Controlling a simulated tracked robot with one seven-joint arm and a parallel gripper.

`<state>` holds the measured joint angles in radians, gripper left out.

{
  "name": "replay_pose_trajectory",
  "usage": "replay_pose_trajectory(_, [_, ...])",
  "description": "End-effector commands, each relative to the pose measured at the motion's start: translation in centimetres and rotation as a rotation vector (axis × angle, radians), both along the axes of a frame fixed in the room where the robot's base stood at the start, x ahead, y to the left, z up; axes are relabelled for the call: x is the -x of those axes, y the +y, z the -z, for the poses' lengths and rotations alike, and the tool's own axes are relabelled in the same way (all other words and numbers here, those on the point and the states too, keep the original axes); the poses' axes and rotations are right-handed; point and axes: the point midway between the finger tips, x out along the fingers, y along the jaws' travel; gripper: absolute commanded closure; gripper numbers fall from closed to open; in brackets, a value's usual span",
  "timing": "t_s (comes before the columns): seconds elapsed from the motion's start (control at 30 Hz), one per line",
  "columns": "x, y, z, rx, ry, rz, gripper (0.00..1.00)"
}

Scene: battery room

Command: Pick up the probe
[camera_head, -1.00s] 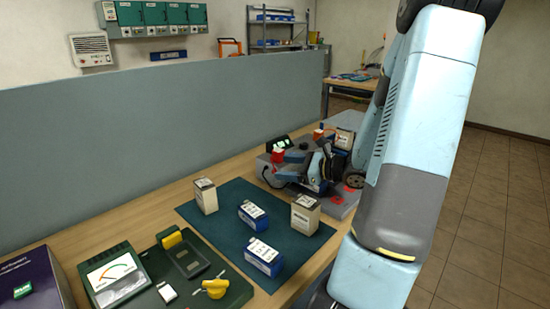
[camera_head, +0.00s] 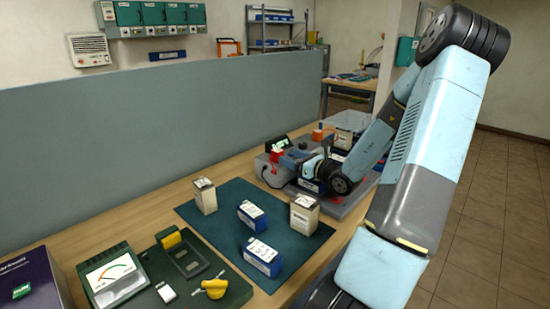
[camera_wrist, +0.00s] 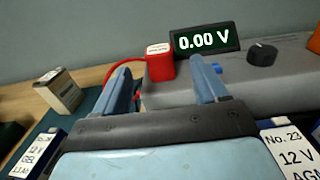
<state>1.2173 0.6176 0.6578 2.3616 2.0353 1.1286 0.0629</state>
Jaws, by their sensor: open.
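The probe (camera_wrist: 160,62) is a small red block with a white label on top and a red cable, in the wrist view. It stands beside the grey tester (camera_wrist: 290,75) and its 0.00 V display (camera_wrist: 206,38). In the head view the probe (camera_head: 276,157) shows as a small red patch at the tester's left end. My gripper (camera_wrist: 158,78) is open, its two blue fingers apart, with the probe between and beyond their tips as seen. I cannot tell whether a finger touches it. In the head view my gripper (camera_head: 292,158) is at the tester, partly hidden by my wrist.
A dark green mat (camera_head: 225,232) holds several batteries, blue (camera_head: 252,216) and beige (camera_head: 304,214). A grey partition (camera_head: 150,140) runs behind the bench. A green meter case (camera_head: 150,270) stands front left.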

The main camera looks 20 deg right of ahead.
Motion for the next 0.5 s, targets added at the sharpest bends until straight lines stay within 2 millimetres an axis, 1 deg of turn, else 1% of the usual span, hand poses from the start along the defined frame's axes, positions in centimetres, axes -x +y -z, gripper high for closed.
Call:
replay_pose_trajectory(0.27, [-1.2, 0.6, 0.0, -0.001, -0.001, -0.001, 0.28])
replay_pose_trajectory(0.37, [-2.1, 1.1, -0.2, 0.000, -0.001, -0.002, 0.28])
replay_pose_trajectory(0.5, [-3.9, 1.9, -0.3, -0.001, -0.001, -0.003, 0.28])
